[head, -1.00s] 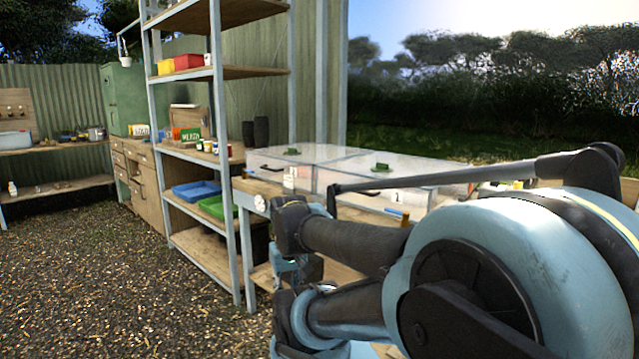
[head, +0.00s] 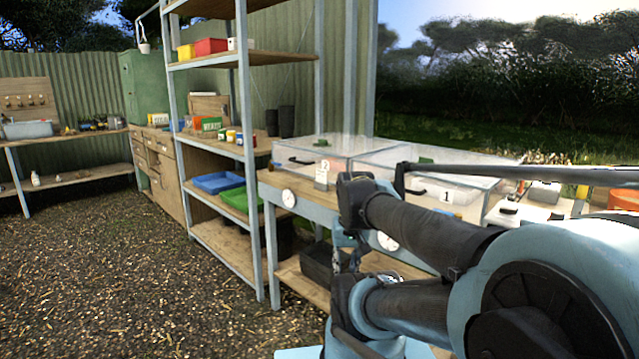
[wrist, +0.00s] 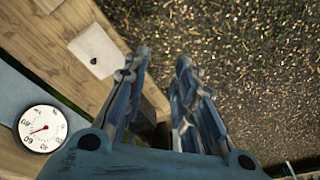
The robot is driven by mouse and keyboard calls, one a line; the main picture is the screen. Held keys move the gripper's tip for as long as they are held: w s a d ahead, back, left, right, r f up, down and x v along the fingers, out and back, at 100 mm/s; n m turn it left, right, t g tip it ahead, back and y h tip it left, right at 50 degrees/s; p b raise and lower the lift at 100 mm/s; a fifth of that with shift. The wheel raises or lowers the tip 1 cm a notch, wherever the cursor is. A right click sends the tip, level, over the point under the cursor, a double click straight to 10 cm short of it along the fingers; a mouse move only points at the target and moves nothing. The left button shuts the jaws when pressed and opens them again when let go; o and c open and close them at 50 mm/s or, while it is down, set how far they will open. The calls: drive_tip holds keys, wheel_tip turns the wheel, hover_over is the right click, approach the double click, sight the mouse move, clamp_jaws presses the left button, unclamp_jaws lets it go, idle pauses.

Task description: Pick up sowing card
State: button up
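No card that I can read as the sowing card shows in the frames. In the wrist view, a pale flat square (wrist: 97,52) with a small dark mark lies on a wooden surface, left of my gripper; I cannot tell if it is the card.
The wooden bench (head: 270,180) carries clear-lidded boxes (head: 430,180) and round dials (head: 289,198) on its front. A metal shelf rack (head: 248,150) with a blue tray (head: 218,182) and a green tray (head: 236,200) stands left of it. The gravel floor (head: 130,270) at left is open.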

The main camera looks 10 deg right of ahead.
drive_tip(key=w+d+r+m+t+y, duration=0.1)
drive_tip(key=w+d+r+m, duration=0.1)
drive_tip(key=w+r+m, duration=1.5)
drive_tip(key=w+d+r+m+y, duration=0.1)
drive_tip(key=w+d+r+m, duration=0.1)
drive_tip(key=w+r+m, duration=1.5)
drive_tip(key=n, duration=0.6)
hover_over(321, 180)
drive_tip(key=d, duration=0.1)
wheel_tip(321, 180, down, 14)
drive_tip(key=shift+w+a+f, duration=0.1)
drive_tip(key=shift+a+f, duration=0.05)
drive_tip(key=shift+f, duration=0.75)
drive_tip(key=shift+s+a+f, duration=0.1)
drive_tip(key=shift+a+f, duration=0.1)
drive_tip(key=shift+f, duration=0.7)
drive_tip(key=shift+w+a+f, duration=0.1)
drive_tip(key=shift+a+f, duration=0.05)
drive_tip(key=shift+f, duration=0.75)
clamp_jaws()
